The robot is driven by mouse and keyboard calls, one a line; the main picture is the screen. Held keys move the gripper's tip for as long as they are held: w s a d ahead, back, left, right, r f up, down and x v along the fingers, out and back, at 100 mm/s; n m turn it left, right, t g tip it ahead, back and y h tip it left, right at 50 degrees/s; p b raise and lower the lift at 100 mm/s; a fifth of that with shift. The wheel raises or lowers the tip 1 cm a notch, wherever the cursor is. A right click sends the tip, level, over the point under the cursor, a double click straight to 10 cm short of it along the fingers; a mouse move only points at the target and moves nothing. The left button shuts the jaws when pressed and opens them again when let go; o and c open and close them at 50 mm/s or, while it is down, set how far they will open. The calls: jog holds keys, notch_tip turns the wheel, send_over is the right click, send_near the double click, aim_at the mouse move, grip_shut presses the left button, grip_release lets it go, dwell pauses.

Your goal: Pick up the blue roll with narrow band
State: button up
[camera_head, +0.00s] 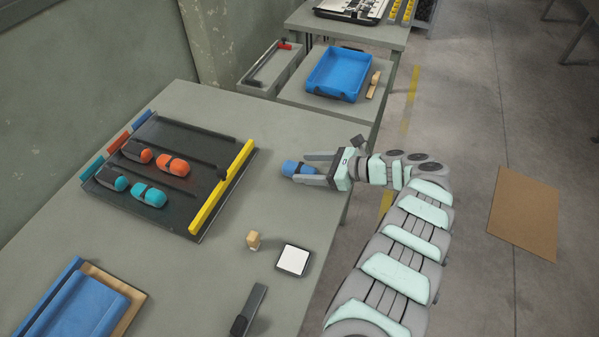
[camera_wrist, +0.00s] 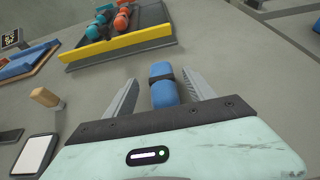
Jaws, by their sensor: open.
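The blue roll (camera_head: 291,168) lies on the grey table near its right edge, with a dark narrow band around its middle. In the wrist view the blue roll (camera_wrist: 163,88) lies between the two grey fingers, with a gap visible on each side. My gripper (camera_head: 309,169) is open around the roll, reaching in from the right. In the wrist view my gripper (camera_wrist: 158,95) has its fingers spread on either side of the roll.
A black tray (camera_head: 190,215) with a yellow front bar (camera_head: 222,186) holds orange and teal rolls to the left. A wooden peg (camera_head: 253,240) and a white-faced square (camera_head: 293,260) sit nearer the front. A blue folder (camera_head: 80,305) lies at front left.

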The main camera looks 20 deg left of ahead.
aim_at(301, 167)
jog(key=x, duration=0.3)
jog(key=shift+f, duration=0.1)
grip_shut()
dwell(0.5)
